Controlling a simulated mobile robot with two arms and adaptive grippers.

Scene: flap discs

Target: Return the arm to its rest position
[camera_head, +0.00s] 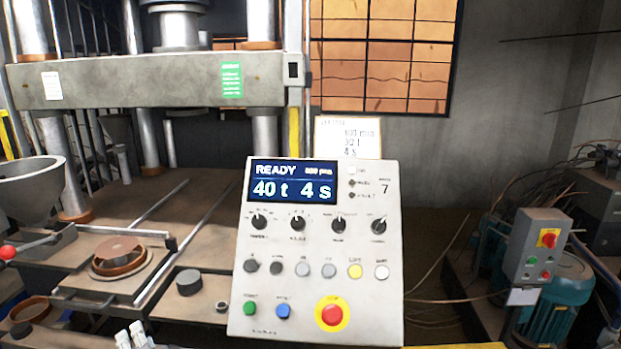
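Small pale grey jointed tips show at the bottom edge left of centre; they look like the end of my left gripper (131,336), cut off by the frame. I cannot tell whether it is open or shut, and I see nothing clearly held in it. It is low, in front of the press table and left of the control panel (318,250), apart from the panel's buttons as far as I can see. My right gripper and arm are not in view. The panel screen (292,183) reads READY, 40 t and 4 s.
A press with a grey crossbeam (150,84) and steel columns stands at the left. Its table holds a brown ring mould (118,257), a dark disc (189,282) and a funnel (32,180). A teal motor (553,312) and a grey switch box (540,245) are at the right.

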